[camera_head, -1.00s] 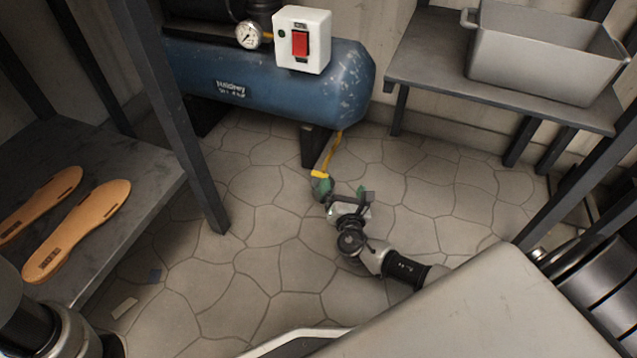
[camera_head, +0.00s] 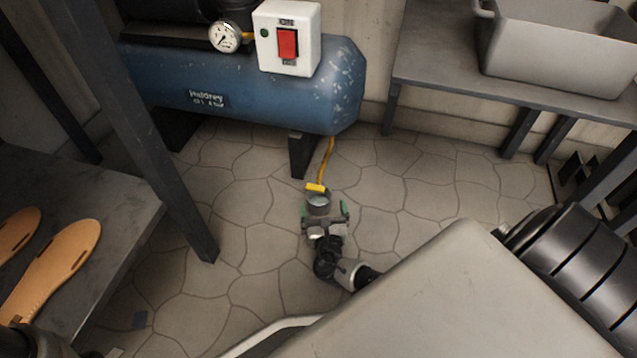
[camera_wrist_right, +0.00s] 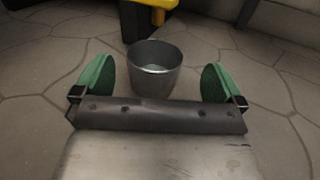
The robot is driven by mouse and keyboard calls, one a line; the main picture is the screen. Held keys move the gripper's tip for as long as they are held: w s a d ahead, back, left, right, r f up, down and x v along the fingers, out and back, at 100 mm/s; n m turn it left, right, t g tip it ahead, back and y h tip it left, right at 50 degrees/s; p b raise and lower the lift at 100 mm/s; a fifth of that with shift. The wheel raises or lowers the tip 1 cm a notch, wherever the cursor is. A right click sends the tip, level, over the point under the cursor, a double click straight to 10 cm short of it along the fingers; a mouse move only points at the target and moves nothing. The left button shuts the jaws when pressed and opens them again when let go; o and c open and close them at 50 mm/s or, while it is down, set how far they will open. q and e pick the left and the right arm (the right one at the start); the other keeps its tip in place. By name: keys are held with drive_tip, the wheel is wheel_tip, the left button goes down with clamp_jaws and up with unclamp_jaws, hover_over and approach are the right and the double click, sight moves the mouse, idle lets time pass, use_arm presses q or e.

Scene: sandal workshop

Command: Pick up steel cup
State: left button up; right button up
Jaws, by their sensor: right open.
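The steel cup (camera_head: 318,203) stands upright on the stone floor, just beyond my right gripper. It also shows in the right wrist view (camera_wrist_right: 154,70), with its open rim up and its inside visible. My right gripper (camera_head: 324,210) is low over the floor and open, with its green finger pads spread to either side. In the right wrist view the cup lies ahead of and roughly centred between the pads (camera_wrist_right: 153,82). I cannot tell whether the pads overlap its sides.
A yellow hose end (camera_head: 316,187) hangs just behind the cup from the blue compressor tank (camera_head: 230,85). A dark leg of the tank (camera_head: 302,155) stands close by. A shelf with sandal soles (camera_head: 55,270) is at left, and a grey bin (camera_head: 560,50) sits on the right shelf.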

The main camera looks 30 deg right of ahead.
sight(320, 207)
drive_tip(key=w+b, duration=0.2)
drive_tip(key=w+d+f+b, duration=0.1)
drive_tip(key=shift+w+d+f, duration=0.1)
drive_tip(key=shift+w, duration=0.15)
drive_tip(key=shift+w+d, duration=0.2)
drive_tip(key=shift+w, duration=0.2)
drive_tip(key=shift+r, duration=0.2)
drive_tip(key=c, duration=1)
